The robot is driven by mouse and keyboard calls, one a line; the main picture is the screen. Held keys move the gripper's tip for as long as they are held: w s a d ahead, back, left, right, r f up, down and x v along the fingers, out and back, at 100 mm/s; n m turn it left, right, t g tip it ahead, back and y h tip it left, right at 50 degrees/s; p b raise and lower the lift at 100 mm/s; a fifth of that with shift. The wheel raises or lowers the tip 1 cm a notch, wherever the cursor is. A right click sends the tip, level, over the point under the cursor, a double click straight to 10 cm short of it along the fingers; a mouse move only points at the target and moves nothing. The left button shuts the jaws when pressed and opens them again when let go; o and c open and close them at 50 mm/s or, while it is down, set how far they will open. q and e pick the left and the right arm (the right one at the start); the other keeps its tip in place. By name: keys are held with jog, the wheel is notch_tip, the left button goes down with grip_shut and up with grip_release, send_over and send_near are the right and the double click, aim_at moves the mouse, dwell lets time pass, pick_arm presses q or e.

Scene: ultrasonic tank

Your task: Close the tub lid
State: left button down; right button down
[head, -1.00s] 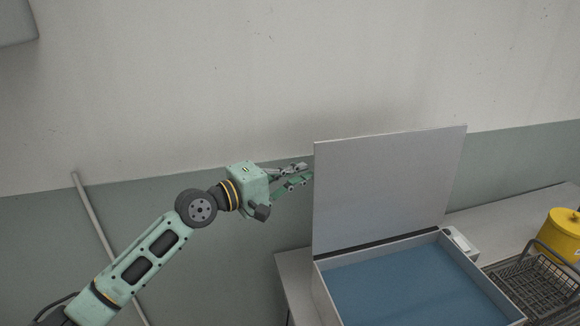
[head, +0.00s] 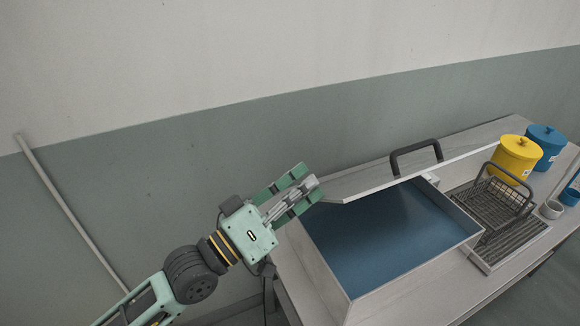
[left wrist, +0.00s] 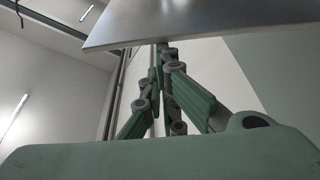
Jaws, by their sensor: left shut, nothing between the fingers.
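The tub (head: 366,288) is an open-topped grey box with blue liquid inside, on the table. Its lid (head: 370,185) is partly lowered, tilted over the back of the tub and seen nearly edge-on, with a dark handle (head: 415,157) on its outer face. The front of the tub is uncovered. My left gripper (head: 309,182) is shut and empty at the lid's left end; its fingertips overlap or touch the lid there. In the left wrist view the lid (left wrist: 205,22) spans the top, just above the closed fingers (left wrist: 163,50). My right gripper is not in view.
A wire basket (head: 492,203) on a drain tray stands right of the tub. Behind it are a yellow canister (head: 515,160) and a blue one (head: 546,145), with small cups (head: 552,209) at the far right. The wall is behind the table.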

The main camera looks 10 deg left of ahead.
pick_arm(q)
jog(key=s+d+f+m+g+h+b, duration=0.1)
jog(key=s+d+f+m+b, duration=0.1)
jog(key=f+b, duration=0.3)
jog(key=s+d+f+m+g+h+b, duration=0.1)
jog(key=s+f+m+b, duration=0.4)
jog(key=f, duration=0.6)
jog(key=shift+d, duration=0.75)
